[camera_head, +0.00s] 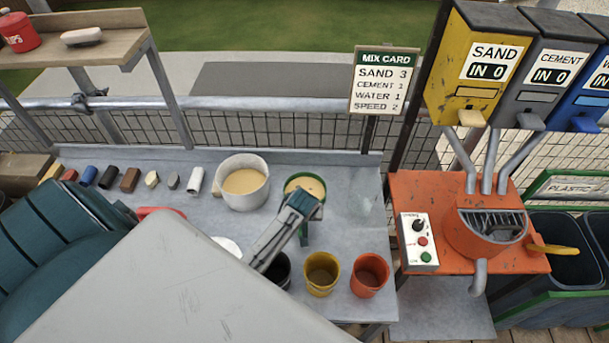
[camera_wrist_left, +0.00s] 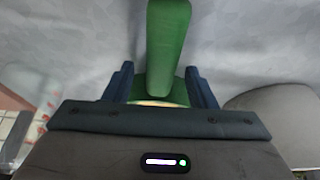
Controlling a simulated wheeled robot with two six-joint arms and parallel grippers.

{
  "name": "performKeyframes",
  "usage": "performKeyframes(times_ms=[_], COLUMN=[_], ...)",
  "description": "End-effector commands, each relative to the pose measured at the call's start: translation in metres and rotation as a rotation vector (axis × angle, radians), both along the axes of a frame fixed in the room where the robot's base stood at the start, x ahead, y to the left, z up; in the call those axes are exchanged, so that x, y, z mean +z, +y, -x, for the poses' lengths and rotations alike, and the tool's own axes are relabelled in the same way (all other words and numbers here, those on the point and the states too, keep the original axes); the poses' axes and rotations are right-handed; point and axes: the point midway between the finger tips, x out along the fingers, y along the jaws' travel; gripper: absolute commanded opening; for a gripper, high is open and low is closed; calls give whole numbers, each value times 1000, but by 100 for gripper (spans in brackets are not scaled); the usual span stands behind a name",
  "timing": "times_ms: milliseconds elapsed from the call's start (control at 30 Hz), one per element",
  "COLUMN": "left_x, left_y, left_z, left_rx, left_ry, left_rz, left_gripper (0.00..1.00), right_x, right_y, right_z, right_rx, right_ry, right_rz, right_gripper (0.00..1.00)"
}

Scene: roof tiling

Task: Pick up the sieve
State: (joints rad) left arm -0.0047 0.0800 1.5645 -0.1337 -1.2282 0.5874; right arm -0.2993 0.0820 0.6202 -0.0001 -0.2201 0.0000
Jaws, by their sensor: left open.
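The sieve (camera_head: 318,184) has a round green rim with a sandy-coloured inside and a green handle. It lies on the grey bench, partly hidden by my left gripper (camera_head: 305,202). In the left wrist view the sieve's green handle (camera_wrist_left: 168,45) runs between the two dark blue fingers of my left gripper (camera_wrist_left: 160,86). The fingers are open, one on each side, with gaps showing. I cannot tell how far above or level with the handle they are. My right gripper is not in view.
A white bucket of sandy material (camera_head: 244,183) stands left of the sieve. A yellow cup (camera_head: 322,274) and an orange cup (camera_head: 370,275) stand nearer. Several small coloured pieces line the bench's left. An orange mixer table (camera_head: 400,195) stands right; a sign (camera_head: 384,80) stands behind.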

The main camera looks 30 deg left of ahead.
Motion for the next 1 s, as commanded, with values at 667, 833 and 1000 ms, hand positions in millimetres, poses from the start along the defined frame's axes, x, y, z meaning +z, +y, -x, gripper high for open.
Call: performKeyframes(times_ms=[667,833,1000], left_x=[0,4,21], left_y=[0,0,1], left_z=[-1,-1,-1], left_rx=[0,1,1], left_ry=[-2,-3,-5], left_rz=[-1,0,-1], left_gripper=[2,2,2], right_x=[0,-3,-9], right_y=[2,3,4], right_z=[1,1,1], right_rx=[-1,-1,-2], right_ry=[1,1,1], right_rz=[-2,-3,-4], right_gripper=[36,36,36])
